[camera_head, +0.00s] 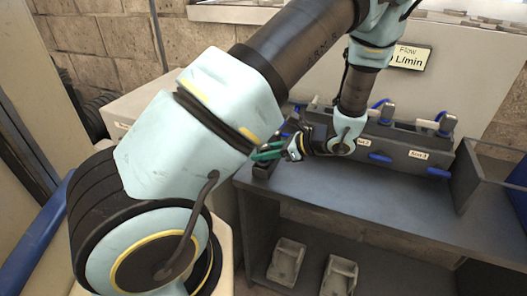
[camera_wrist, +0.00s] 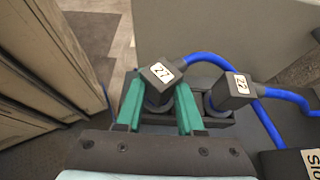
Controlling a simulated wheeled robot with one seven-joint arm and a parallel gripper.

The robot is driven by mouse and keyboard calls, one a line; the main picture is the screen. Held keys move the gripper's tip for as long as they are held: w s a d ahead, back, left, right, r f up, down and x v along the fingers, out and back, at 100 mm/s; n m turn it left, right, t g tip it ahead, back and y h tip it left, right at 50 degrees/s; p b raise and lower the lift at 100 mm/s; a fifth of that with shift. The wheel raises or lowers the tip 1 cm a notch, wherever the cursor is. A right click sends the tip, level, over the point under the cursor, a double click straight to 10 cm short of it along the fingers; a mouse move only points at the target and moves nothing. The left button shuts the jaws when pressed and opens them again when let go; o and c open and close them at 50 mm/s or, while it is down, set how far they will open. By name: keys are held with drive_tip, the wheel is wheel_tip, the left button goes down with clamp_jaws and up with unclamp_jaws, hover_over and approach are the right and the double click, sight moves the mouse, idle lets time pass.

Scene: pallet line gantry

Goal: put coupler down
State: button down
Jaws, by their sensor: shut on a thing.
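My gripper (camera_wrist: 158,95) has two green fingers, shut on a dark grey coupler (camera_wrist: 161,74) with a white label reading 27 and a blue hose on its right side. The coupler's round lower part is between the fingers, over a dark block (camera_wrist: 216,124); I cannot tell whether it touches it. A second coupler (camera_wrist: 235,88), labelled 22, stands on this block to the right. In the head view my gripper (camera_head: 270,152) is at the left end of the bench, and the held coupler is mostly hidden by my arm.
A grey manifold (camera_head: 400,142) with Aux labels, blue handles and two hosed couplers (camera_head: 388,111) (camera_head: 447,122) stands along the back of the bench (camera_head: 340,190). The bench front is clear. Two grey parts (camera_head: 287,262) (camera_head: 339,275) lie below it. A flow display (camera_head: 408,57) is behind.

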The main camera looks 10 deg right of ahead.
drive_tip(key=shift+f, duration=0.15)
drive_tip(key=shift+f, duration=0.2)
drive_tip(key=c, duration=0.5)
unclamp_jaws()
drive_tip(key=shift+r, duration=0.2)
drive_tip(key=b+v, duration=0.4)
drive_tip(key=v, duration=0.7)
drive_tip(key=shift+s+a+r+n+g+h, duration=0.65)
drive_tip(key=shift+a+n+h, duration=1.15)
drive_tip(key=shift+a+n, duration=1.85)
drive_tip(key=shift+s+a+r+n+g+h, duration=0.35)
drive_tip(key=shift+a+r+n+g+h, duration=0.45)
drive_tip(key=shift+a+n+h, duration=1.95)
drive_tip(key=shift+s+a+r+n+g+h, duration=0.5)
drive_tip(key=shift+a+r+n+g+h, duration=0.25)
drive_tip(key=shift+a+n, duration=3.85)
